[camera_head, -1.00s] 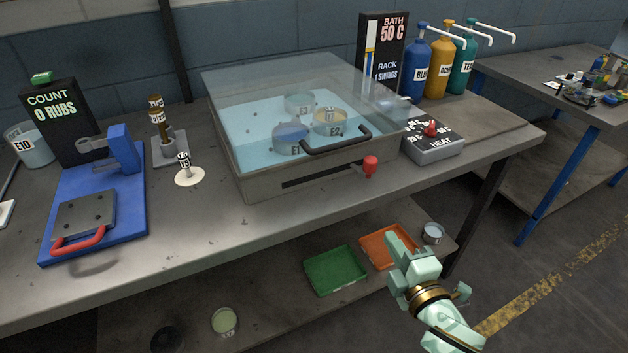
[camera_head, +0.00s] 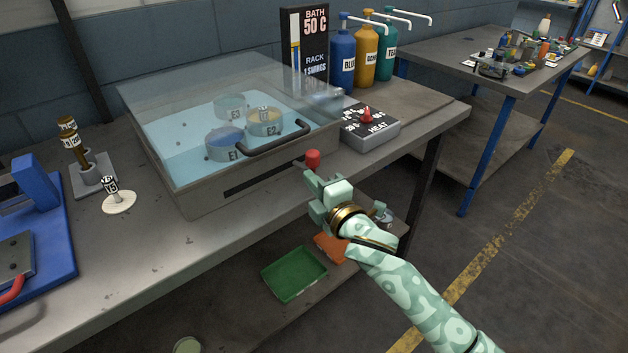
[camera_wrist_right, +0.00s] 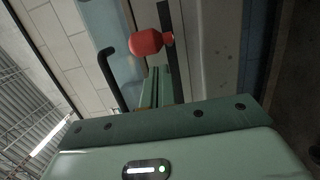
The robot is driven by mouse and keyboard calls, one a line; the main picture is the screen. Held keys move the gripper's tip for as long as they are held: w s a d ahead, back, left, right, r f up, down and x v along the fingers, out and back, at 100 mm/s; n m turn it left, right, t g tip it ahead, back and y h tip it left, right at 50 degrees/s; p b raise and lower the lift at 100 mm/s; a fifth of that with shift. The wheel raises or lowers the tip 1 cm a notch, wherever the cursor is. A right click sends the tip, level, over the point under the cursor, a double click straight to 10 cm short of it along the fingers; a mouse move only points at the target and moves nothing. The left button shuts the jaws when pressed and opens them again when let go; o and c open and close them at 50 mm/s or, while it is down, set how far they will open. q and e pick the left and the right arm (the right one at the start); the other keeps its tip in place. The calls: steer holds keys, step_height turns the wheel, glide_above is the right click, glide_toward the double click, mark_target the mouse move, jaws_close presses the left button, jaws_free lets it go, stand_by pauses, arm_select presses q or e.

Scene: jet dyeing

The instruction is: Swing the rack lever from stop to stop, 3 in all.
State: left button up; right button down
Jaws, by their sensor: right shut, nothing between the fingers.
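The rack lever's red knob (camera_head: 313,158) stands at the right end of the dark slot (camera_head: 262,178) in the bath's front wall. The glass-lidded bath (camera_head: 165,200) holds cups E1 (camera_head: 224,152), E2 (camera_head: 264,128) and E3 in blue liquid. The sign (camera_head: 305,50) reads bath 50 C and a rack swing count that looks like 1. My right gripper (camera_head: 313,185) is shut and empty, just below and in front of the knob. In the right wrist view the knob (camera_wrist_right: 146,42) shows just past the fingers; contact cannot be told. My left gripper is not in view.
A black lid handle (camera_head: 275,142) juts out above the slot, left of the knob. The heat control box (camera_head: 368,128) stands right of the bath. Green (camera_head: 294,274) and orange trays lie on the shelf below. The floor at right is clear.

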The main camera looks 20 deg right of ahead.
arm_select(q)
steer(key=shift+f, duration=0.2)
arm_select(e)
steer(key=shift+w+d, duration=0.5)
steer(key=shift+w, duration=0.1)
steer(key=w+d, duration=0.2)
steer(key=d, duration=0.1)
steer(key=shift+w+d+p, duration=0.1)
steer(key=shift+d+p, duration=0.15)
steer(key=shift+p, duration=0.15)
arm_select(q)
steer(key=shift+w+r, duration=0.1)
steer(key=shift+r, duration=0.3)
